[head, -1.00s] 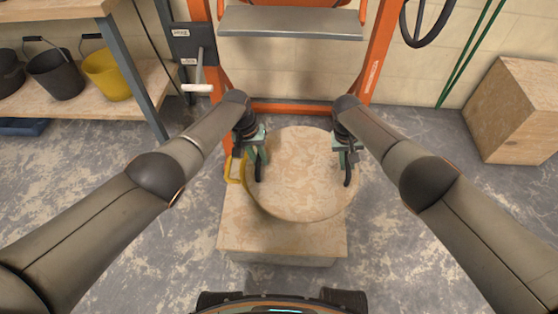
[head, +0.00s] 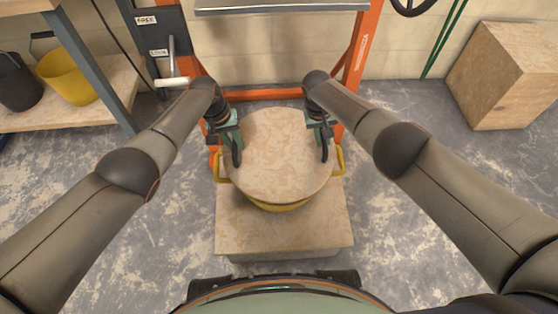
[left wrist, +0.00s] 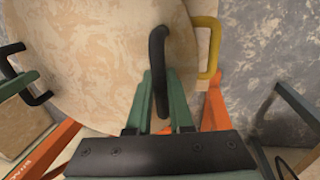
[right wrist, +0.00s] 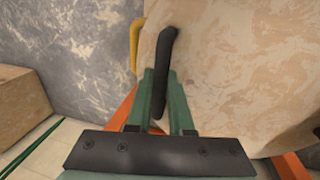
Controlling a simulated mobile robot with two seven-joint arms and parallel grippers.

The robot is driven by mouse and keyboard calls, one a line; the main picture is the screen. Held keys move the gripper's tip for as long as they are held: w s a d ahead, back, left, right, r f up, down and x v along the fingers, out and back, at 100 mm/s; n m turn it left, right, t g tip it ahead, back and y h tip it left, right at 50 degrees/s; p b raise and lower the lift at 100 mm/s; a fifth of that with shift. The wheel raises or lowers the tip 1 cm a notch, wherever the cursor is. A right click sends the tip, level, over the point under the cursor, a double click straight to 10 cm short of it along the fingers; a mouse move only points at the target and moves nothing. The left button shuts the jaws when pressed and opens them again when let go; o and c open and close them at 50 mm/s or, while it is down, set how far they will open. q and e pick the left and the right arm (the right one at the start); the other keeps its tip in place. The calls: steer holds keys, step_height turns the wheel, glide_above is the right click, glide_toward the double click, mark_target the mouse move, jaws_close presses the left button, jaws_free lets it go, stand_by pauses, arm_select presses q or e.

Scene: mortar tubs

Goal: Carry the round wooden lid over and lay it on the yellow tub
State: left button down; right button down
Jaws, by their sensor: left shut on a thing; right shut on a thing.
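The round wooden lid (head: 279,150) is pale and patterned, with a black handle on each side. It is over the yellow tub (head: 283,207), roughly centred, and hides most of it. The tub's front wall and both yellow side handles show past the lid; whether the lid touches the rim I cannot tell. My left gripper (head: 230,138) is shut on the lid's left handle (left wrist: 157,75). My right gripper (head: 320,133) is shut on its right handle (right wrist: 165,65). A yellow tub handle (left wrist: 208,47) shows beside the lid in the left wrist view, and another (right wrist: 135,40) in the right.
The tub stands on a wooden block (head: 285,235). An orange frame (head: 362,60) with a grey crossbar (head: 282,6) stands close behind. A shelf (head: 60,118) with buckets is at the left, a wooden crate (head: 505,75) at the right. The floor on both sides is clear.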

arm_select(q)
steer(key=shift+f, duration=0.1)
arm_select(e)
steer(key=shift+f, duration=0.1)
